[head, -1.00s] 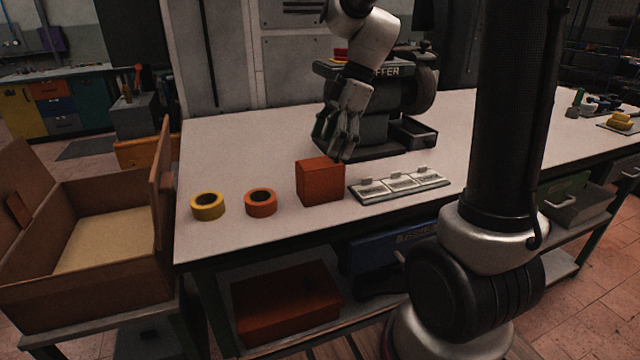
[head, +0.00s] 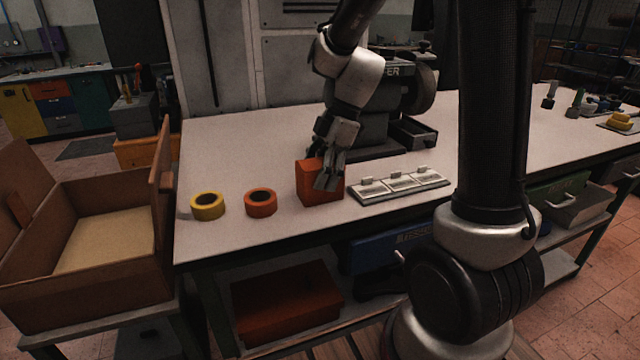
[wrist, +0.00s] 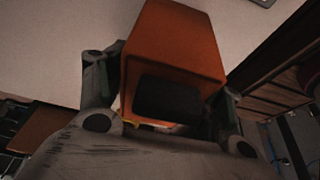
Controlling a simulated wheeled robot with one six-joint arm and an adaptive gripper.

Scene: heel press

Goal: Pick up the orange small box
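The orange small box (head: 308,187) stands on the white-topped workbench (head: 240,150), near its front edge. My gripper (head: 327,170) is down at the box, with its fingers over the upper part and partly hiding it. In the wrist view the box (wrist: 180,45) lies between the two fingers of my gripper (wrist: 165,95), one on each side. The fingers are spread around the box; a narrow gap shows by the left one. Contact on the right side is hard to tell.
A yellow tape roll (head: 207,206) and an orange tape roll (head: 261,203) lie left of the box. A grey labelled tray (head: 400,185) lies close on its right. An open cardboard box (head: 95,290) stands at the left. A dark machine (head: 375,128) stands behind.

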